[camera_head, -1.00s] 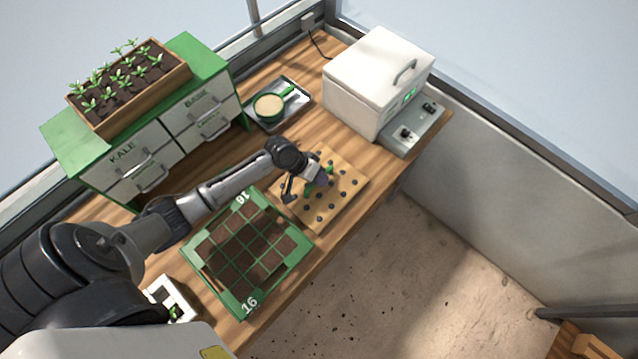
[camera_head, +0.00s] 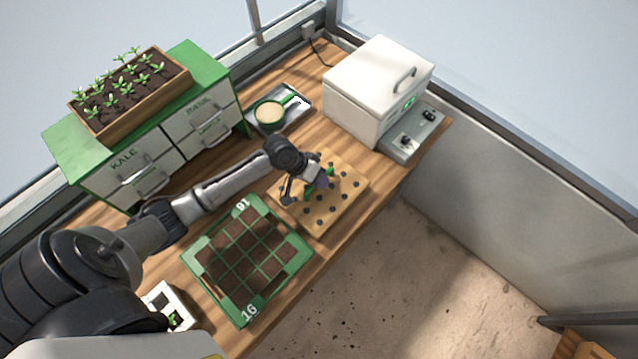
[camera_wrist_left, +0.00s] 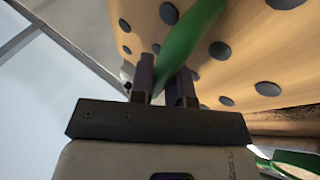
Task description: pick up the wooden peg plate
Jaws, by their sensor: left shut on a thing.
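The wooden peg plate (camera_head: 347,206) is a light wood board with rows of dark round pegs and a green handle (camera_head: 330,170) on top. It is at the right-hand part of the bench, beside the green seed tray. In the left wrist view the plate (camera_wrist_left: 245,60) fills the upper right. My left gripper (camera_head: 318,182) is over the plate, shut on its green handle, which passes between the fingers in the wrist view (camera_wrist_left: 163,82). Whether the plate is clear of the bench, I cannot tell. My right gripper is not in view.
The green tray (camera_head: 190,262) of soil cells sits left of the plate. A white box (camera_head: 365,85) with a control panel stands behind right. A metal tray (camera_head: 302,97) with a green scoop (camera_head: 270,113) is behind. The drawer cabinet (camera_head: 125,165) stands at left. The bench's front edge is close.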

